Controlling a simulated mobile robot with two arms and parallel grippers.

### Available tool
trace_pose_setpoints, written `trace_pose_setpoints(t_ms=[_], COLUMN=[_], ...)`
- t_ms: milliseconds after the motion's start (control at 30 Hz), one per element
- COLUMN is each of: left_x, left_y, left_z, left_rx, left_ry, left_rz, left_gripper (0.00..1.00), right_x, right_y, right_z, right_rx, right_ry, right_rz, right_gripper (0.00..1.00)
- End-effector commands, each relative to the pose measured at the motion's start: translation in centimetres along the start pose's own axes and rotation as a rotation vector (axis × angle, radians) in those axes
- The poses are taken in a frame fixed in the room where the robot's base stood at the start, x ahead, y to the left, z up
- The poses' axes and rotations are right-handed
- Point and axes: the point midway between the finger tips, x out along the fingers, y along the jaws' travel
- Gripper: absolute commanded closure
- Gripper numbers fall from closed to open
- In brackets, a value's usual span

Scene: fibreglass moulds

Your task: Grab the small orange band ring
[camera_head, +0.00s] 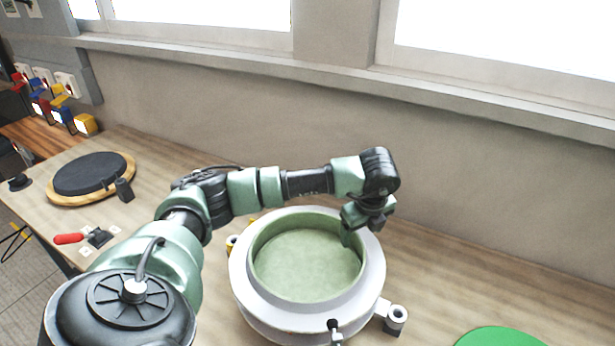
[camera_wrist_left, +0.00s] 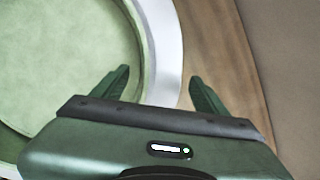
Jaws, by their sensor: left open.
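A small orange-yellow piece (camera_head: 232,242) shows at the left side of the round mould, partly hidden by my left arm; I cannot tell whether it is the orange band ring. No orange ring shows in the left wrist view. The white round mould (camera_head: 248,299) with a pale green inside stands on the table. My left gripper (camera_head: 348,234) points down at the mould's back right rim. In the left wrist view my left gripper (camera_wrist_left: 160,76) is open and empty, its fingers apart over the white rim and the wood. My right gripper is not in view.
A red-handled tool (camera_head: 70,239) and a dark disc on a wooden ring (camera_head: 92,173) lie left. A green disc (camera_head: 500,338) lies front right. The wall closes off the back.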

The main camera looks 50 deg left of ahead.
Motion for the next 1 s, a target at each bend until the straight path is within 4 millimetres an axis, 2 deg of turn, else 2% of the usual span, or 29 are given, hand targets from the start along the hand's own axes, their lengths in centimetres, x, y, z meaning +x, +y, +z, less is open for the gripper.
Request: trace_pose_setpoints(t_ms=[100, 367, 767, 1000], left_x=[0.0, 0.0, -0.3, -2.1], left_y=[0.0, 0.0, -0.1, -0.4], left_z=[0.0, 0.0, 0.1, 0.6], left_rx=[0.001, 0.001, 0.000, 0.000], left_ry=[0.000, 0.000, -0.002, -0.002], left_rz=[0.000, 0.000, -0.002, -0.004], left_gripper=[0.27, 0.99, 1.00, 1.00], right_x=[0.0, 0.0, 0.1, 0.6], right_y=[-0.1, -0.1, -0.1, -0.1], right_z=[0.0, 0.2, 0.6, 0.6], right_rx=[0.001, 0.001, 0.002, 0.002], right_ry=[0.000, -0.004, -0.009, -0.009], right_rz=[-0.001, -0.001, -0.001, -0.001], right_gripper=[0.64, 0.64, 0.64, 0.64])
